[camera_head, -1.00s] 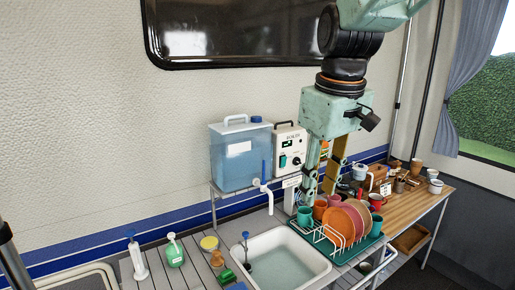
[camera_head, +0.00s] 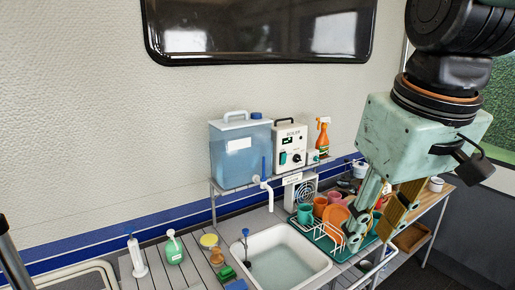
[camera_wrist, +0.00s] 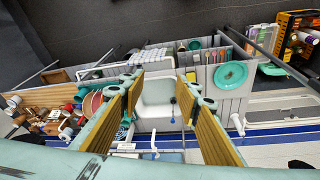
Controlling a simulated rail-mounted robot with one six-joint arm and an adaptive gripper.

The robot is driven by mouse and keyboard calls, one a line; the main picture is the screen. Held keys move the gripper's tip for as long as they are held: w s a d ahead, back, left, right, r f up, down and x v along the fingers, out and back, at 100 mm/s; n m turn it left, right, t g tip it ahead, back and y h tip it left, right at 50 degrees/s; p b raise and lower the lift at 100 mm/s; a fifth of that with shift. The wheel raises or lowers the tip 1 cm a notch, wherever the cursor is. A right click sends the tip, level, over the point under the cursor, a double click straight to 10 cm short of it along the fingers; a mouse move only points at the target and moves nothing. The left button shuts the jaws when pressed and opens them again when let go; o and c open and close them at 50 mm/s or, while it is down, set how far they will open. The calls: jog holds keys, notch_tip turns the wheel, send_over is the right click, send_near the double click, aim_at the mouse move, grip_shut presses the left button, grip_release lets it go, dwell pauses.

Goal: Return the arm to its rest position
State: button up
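My gripper (camera_head: 369,236) is at the right of the head view, on a pale green arm, with its fingers pointing down in front of the dish rack. In the wrist view its two yellow-padded fingers (camera_wrist: 161,84) stand apart with nothing between them. The white sink (camera_wrist: 158,91) shows through the gap. The gripper is open and empty. It hides part of the rack and of the wooden counter in the head view.
A green dish rack (camera_head: 325,246) with orange plates and mugs stands beside the sink (camera_head: 262,236). A blue water tank (camera_head: 240,158), a boiler (camera_head: 290,148) and an orange spray bottle (camera_head: 322,138) stand on a shelf. A wooden counter (camera_head: 440,197) holds small items.

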jog(key=s+d+f+m, duration=0.1)
jog(key=s+f, duration=0.1)
jog(key=s, duration=0.4)
jog(key=s+d+f+m+b, duration=0.1)
jog(key=s+f, duration=0.1)
jog(key=s, duration=0.4)
jog(key=shift+s+f+m+t, duration=0.2)
jog(key=shift+f+m+t, duration=0.1)
jog(key=shift+m+t, duration=0.1)
dwell(1.7)
